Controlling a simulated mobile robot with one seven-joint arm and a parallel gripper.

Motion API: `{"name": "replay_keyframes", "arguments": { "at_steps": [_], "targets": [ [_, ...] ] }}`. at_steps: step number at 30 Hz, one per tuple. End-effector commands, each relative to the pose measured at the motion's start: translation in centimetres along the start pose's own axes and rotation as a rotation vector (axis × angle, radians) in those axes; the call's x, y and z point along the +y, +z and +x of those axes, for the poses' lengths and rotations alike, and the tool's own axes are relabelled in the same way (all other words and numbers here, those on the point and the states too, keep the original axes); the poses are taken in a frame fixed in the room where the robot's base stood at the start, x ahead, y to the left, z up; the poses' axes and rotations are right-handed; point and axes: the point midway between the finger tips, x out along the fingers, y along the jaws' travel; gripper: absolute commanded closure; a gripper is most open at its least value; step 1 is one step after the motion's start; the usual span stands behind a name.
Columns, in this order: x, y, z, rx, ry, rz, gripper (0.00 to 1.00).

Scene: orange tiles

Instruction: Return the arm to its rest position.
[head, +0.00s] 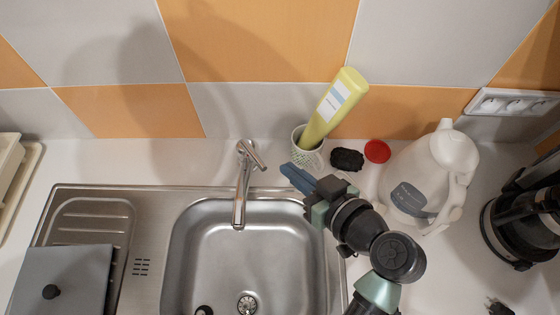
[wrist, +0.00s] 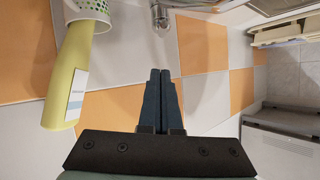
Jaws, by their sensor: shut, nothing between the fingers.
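My gripper (head: 287,169) is shut and empty in the head view. It is raised over the right back part of the sink, with its fingertips pointing left toward the tap. In the wrist view my gripper (wrist: 160,72) shows its two dark fingers pressed together, with nothing between them. My arm comes in from the lower right of the head view and is bent. Part of the sink's right side is hidden behind it.
A yellow bottle (head: 336,103) leans in a patterned cup (head: 307,158) just behind my gripper. A white kettle (head: 418,170) stands close to the right of my arm. The tap (head: 241,190) rises left of the fingertips. A coffee maker (head: 525,220) is far right.

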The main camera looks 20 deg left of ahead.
Motion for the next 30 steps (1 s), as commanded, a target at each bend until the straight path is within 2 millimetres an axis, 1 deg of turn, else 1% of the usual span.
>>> {"name": "replay_keyframes", "arguments": {
  "at_steps": [3, 8, 10, 11, 13, 14, 17, 18, 19, 20, 21, 22, 23, 24, 25, 26, 27, 29, 30],
  "targets": [
    [0.0, 0.1, -1.0, 0.000, 0.002, 0.000, 1.00],
    [0.0, 0.1, -1.4, -0.001, 0.000, 0.001, 1.00],
    [0.3, -0.6, -1.4, 0.003, 0.019, -0.005, 1.00],
    [0.7, -1.3, -1.3, 0.008, 0.036, -0.012, 1.00],
    [1.9, -3.6, -1.3, 0.026, 0.104, -0.029, 1.00],
    [2.5, -5.1, -1.4, 0.041, 0.145, -0.039, 1.00],
    [4.7, -11.4, -2.3, 0.125, 0.308, -0.078, 1.00],
    [5.4, -14.4, -3.1, 0.176, 0.378, -0.095, 1.00],
    [5.8, -16.6, -3.8, 0.218, 0.427, -0.108, 1.00],
    [6.0, -18.8, -4.6, 0.263, 0.473, -0.120, 1.00],
    [6.0, -21.6, -5.8, 0.326, 0.530, -0.137, 1.00],
    [5.9, -23.7, -6.8, 0.377, 0.570, -0.150, 1.00],
    [5.7, -25.8, -7.9, 0.431, 0.606, -0.164, 1.00],
    [5.2, -28.4, -9.5, 0.504, 0.651, -0.180, 1.00],
    [4.7, -30.2, -10.7, 0.560, 0.679, -0.194, 1.00],
    [4.0, -32.1, -12.0, 0.619, 0.707, -0.207, 1.00],
    [3.0, -34.3, -13.7, 0.697, 0.739, -0.227, 1.00],
    [1.3, -37.3, -16.5, 0.815, 0.778, -0.254, 1.00],
    [0.0, -39.0, -18.2, 0.889, 0.797, -0.271, 1.00]
  ]
}}
